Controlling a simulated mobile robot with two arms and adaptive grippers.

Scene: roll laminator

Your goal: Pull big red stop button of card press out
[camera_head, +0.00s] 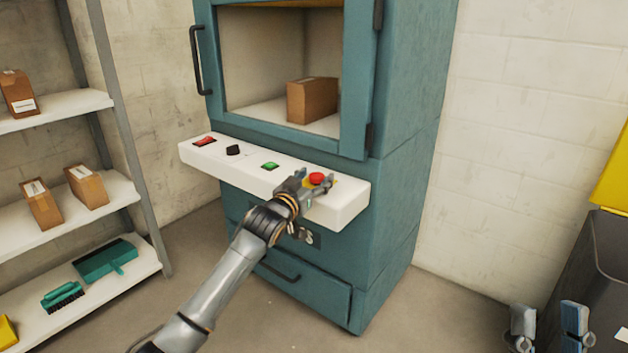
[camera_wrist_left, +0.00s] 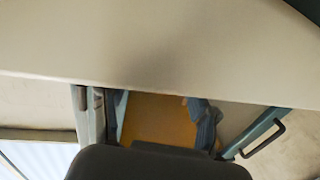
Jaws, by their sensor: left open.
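The big red stop button (camera_head: 317,178) sits near the right end of the white control panel (camera_head: 345,205) on the front of the teal card press (camera_head: 400,90). Some yellow shows beside its base. My left gripper (camera_head: 315,184) is open at the button, with one finger on each side of it in the head view; contact cannot be told. In the left wrist view, the gripper's fingers (camera_wrist_left: 150,118) are apart with a yellow surface between them, and the red button is not visible there. My right gripper (camera_head: 548,330) is low at the right edge, fingers apart, away from the press.
The panel also has a red switch (camera_head: 204,141), a black knob (camera_head: 233,150) and a green button (camera_head: 269,166). A cardboard box (camera_head: 312,100) sits inside the press. A shelf (camera_head: 70,207) stands left. A dark bin (camera_head: 600,265) with yellow top stands right.

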